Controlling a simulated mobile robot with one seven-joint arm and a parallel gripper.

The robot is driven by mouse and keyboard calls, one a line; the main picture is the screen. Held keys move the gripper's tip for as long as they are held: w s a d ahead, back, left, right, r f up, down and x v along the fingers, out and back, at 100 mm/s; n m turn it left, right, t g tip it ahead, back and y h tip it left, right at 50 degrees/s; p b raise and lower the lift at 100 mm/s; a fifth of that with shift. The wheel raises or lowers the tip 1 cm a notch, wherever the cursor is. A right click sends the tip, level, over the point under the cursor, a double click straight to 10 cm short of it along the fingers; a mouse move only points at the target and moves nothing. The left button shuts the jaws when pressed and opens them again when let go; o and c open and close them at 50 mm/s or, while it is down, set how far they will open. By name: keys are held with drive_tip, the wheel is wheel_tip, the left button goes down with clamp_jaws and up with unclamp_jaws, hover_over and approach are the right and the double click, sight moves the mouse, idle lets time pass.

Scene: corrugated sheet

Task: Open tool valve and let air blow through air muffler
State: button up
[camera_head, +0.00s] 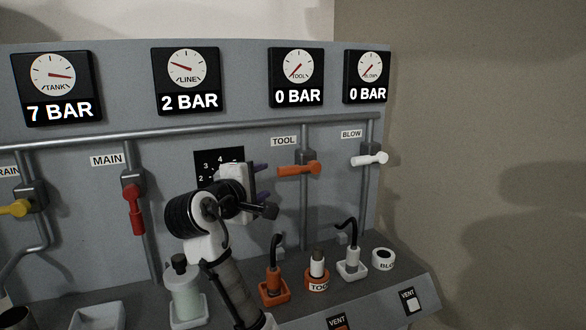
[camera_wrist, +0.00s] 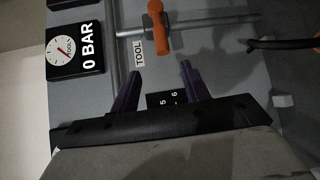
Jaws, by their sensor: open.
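The tool valve has an orange handle (camera_head: 299,169) on a vertical pipe under the TOOL label, turned sideways across the pipe. It also shows in the wrist view (camera_wrist: 157,27), beyond my fingertips. The TOOL gauge (camera_head: 297,76) reads 0 BAR. My gripper (camera_head: 262,182) is left of the handle in the head view, its two purple fingers apart and empty; they also show in the wrist view (camera_wrist: 160,75). A grey-tipped piece (camera_head: 317,262) stands in the orange TOOL socket (camera_head: 317,284); I cannot tell for certain whether it is the air muffler.
An orange hose plug (camera_head: 272,281) and a white hose plug (camera_head: 353,262) stand beside the TOOL socket. The white BLOW handle (camera_head: 370,159) is right of the tool valve. The red MAIN handle (camera_head: 135,209) points down. The LINE gauge (camera_head: 187,68) reads 2 BAR.

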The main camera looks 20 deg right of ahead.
sight(285, 173)
drive_tip(key=p+x, duration=0.2)
drive_tip(key=x, duration=0.5)
drive_tip(key=p+x, duration=0.1)
drive_tip(key=x, duration=0.6)
drive_tip(key=shift+s+d+f+p, duration=0.15)
drive_tip(key=shift+s+f+p, duration=0.05)
drive_tip(key=shift+p, duration=0.2)
drive_tip(key=shift+c, duration=0.4)
clamp_jaws()
